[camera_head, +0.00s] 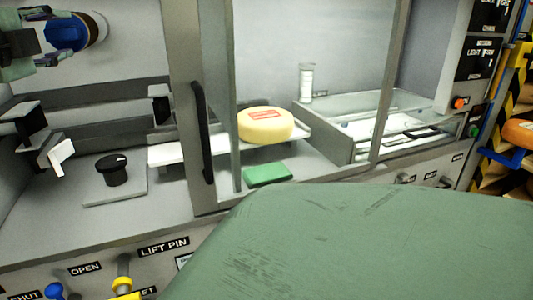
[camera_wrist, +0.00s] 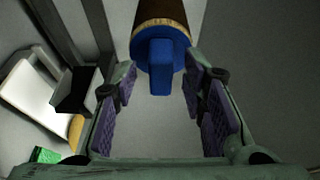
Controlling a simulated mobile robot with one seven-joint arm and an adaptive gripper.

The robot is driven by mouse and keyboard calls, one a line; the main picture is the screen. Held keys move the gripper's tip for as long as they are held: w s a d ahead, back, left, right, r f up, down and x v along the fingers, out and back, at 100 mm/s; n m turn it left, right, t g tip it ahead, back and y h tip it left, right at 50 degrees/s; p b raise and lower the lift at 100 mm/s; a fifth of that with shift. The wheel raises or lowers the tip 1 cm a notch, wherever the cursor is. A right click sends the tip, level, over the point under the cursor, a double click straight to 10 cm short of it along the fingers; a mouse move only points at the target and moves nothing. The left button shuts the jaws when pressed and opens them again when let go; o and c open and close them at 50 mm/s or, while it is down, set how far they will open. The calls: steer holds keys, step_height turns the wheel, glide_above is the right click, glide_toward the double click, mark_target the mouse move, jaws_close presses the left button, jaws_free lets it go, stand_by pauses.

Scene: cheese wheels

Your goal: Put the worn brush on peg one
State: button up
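A brush with a blue grip block and a tan and brown round body (camera_head: 92,30) sticks out from the wall at the upper left of the head view. In the wrist view, the brush's blue block (camera_wrist: 160,62) faces me, at the top centre. I cannot tell whether this is the worn one. My gripper (camera_head: 42,42) is at the block, from the left. In the wrist view my gripper (camera_wrist: 160,80) is open, with its fingertips either side of the block and gaps showing. I cannot make out which part is peg one.
Black brackets (camera_head: 33,117) and a white piece (camera_head: 60,153) are below my gripper. A black knob (camera_head: 112,170) stands on a plate. A cheese wheel (camera_head: 265,125), a green block (camera_head: 267,175) and a glass-sided tray (camera_head: 345,115) are behind the window frame (camera_head: 185,100).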

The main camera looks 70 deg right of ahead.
steer(key=shift+w+d, duration=0.25)
steer(key=shift+d, duration=0.35)
steer(key=shift+p, duration=0.3)
steer(key=shift+c, duration=0.4)
jaws_close()
